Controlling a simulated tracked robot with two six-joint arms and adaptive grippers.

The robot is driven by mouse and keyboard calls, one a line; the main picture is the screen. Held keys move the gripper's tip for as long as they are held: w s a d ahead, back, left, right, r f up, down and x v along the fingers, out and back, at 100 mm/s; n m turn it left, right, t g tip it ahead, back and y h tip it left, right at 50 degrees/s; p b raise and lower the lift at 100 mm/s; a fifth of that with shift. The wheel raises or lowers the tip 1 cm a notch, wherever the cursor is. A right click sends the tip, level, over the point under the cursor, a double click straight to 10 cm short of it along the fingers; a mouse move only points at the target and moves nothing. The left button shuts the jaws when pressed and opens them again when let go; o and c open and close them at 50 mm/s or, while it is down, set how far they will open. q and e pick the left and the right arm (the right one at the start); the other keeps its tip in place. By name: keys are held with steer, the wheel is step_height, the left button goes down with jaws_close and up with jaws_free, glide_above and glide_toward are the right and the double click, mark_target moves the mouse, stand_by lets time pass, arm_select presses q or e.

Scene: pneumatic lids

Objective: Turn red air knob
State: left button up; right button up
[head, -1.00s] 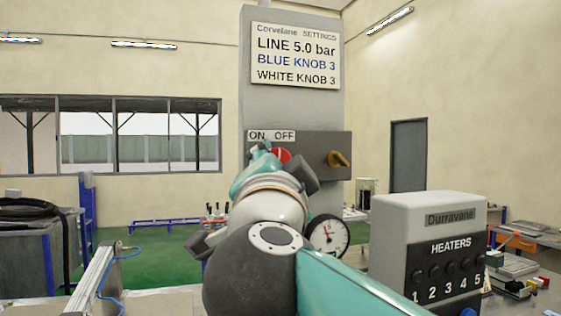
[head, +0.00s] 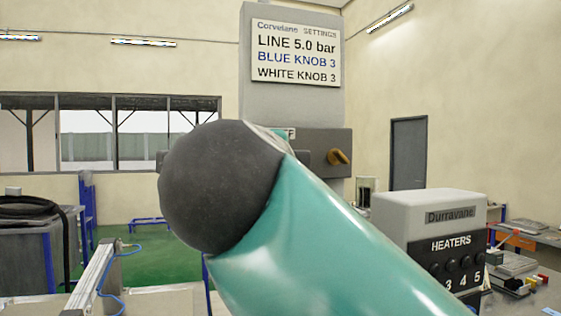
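The red air knob is hidden now behind my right arm, whose dark joint and teal link fill the middle of the head view. Part of the grey control box (head: 318,138) that carries the knob shows past the arm on the right. Only the end of its ON/OFF label (head: 291,134) is visible. My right gripper is hidden behind its own arm, so its fingers and any contact with the knob cannot be seen. My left gripper is not in the picture.
A settings sign (head: 296,53) hangs above on the grey column (head: 290,105). The heaters unit (head: 430,208) stands at the right, partly covered by my arm. A metal rail (head: 98,280) lies at lower left.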

steer(key=shift+d+f, duration=0.1)
steer(key=shift+f, duration=0.05)
steer(key=o, duration=1.1)
steer(key=shift+w+d, duration=0.1)
steer(key=shift+d, duration=0.05)
steer(key=shift+o, duration=0.2)
steer(key=s, duration=0.7)
steer(key=shift+s+a, duration=0.25)
steer(key=shift+a, duration=0.2)
